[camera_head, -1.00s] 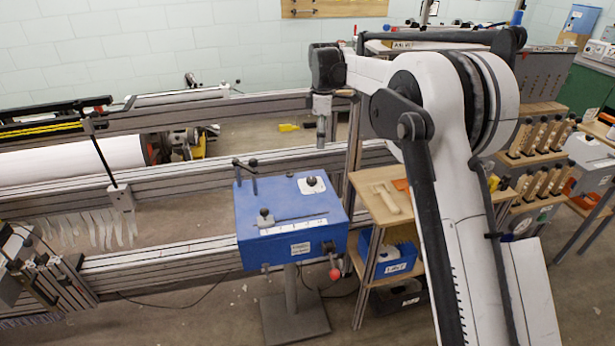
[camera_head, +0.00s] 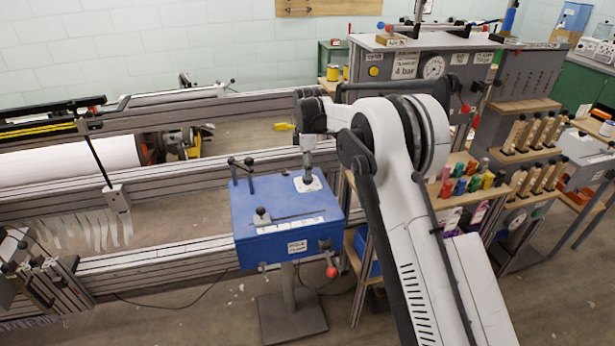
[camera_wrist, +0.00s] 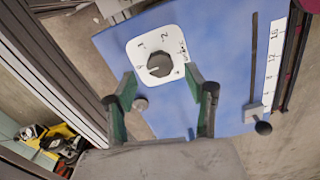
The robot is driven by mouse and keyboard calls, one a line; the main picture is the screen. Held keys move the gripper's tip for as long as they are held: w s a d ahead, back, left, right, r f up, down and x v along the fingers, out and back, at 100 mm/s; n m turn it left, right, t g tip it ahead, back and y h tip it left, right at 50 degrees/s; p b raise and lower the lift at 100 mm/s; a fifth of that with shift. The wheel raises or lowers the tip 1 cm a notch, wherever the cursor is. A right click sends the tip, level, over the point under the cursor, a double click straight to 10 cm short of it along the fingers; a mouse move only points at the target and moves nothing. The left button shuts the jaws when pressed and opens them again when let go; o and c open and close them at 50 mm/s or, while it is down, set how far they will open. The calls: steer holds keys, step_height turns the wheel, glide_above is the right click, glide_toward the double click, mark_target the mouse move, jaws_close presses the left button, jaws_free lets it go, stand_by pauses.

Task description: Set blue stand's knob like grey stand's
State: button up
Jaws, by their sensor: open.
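The blue stand (camera_head: 275,240) is a blue box on a grey post in the middle of the head view. Its dark round knob (camera_wrist: 160,65) sits on a white dial plate (camera_wrist: 142,47) with numbers, seen in the wrist view. In the head view my gripper (camera_head: 308,178) points down over this plate and partly hides it. In the wrist view my gripper (camera_wrist: 164,84) is open and empty, its two fingers apart at either side below the knob. I cannot make out whether they touch the box. I cannot clearly identify the grey stand's knob.
The blue box also carries a slider (camera_head: 262,217) beside a scale, a black-knobbed lever (camera_head: 242,168) and a red ball handle (camera_head: 331,271). A grey cabinet (camera_head: 405,65) with a gauge stands behind right. A metal loom rail (camera_head: 180,180) runs behind the box.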

steer(key=shift+f, duration=1.75)
steer(key=shift+c, duration=0.5)
steer(key=c, duration=1)
steer(key=shift+c, duration=0.2)
